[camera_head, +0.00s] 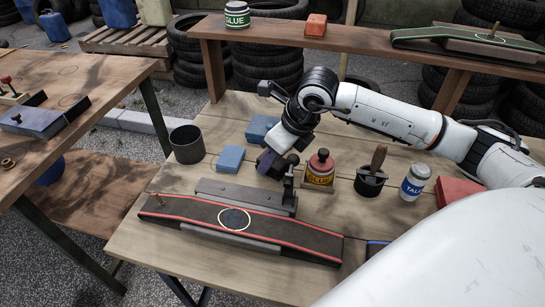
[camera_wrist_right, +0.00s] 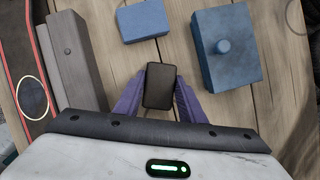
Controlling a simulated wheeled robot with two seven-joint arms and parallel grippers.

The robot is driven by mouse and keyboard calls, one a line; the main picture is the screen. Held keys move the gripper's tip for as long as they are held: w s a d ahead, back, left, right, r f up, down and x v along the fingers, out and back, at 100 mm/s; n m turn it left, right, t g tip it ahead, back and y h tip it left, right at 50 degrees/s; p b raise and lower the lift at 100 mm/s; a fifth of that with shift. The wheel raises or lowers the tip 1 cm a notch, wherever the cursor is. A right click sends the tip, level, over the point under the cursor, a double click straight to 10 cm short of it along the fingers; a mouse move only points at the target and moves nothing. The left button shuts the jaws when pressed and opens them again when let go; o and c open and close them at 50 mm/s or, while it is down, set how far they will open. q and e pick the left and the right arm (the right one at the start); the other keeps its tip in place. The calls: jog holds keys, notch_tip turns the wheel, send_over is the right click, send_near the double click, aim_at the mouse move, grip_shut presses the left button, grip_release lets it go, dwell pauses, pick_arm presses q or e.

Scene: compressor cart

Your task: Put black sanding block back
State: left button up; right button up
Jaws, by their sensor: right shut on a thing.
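The black sanding block (camera_wrist_right: 160,88) is between the two purple fingers of my right gripper (camera_wrist_right: 161,98) in the right wrist view. The fingers are shut on its sides. In the head view my right gripper (camera_head: 272,163) reaches in from the right and hangs over the wooden table, behind the grey bar. The block is hard to make out there, and I cannot tell its height above the table. My left gripper is in neither view.
A blue block (camera_head: 230,158), grey bar (camera_head: 235,193) and red-edged board (camera_head: 285,232) with a ringed dark circle lie near the gripper. The glue bottle (camera_head: 320,168), brush pot (camera_head: 370,187) and talc bottle (camera_head: 415,183) stand right. A dark cup (camera_head: 187,144) stands left.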

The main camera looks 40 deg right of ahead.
jog(key=shift+f, duration=0.15)
jog(key=o, duration=0.9)
jog(key=shift+o, duration=0.2)
jog(key=shift+r, duration=0.35)
jog(key=v, duration=1.2)
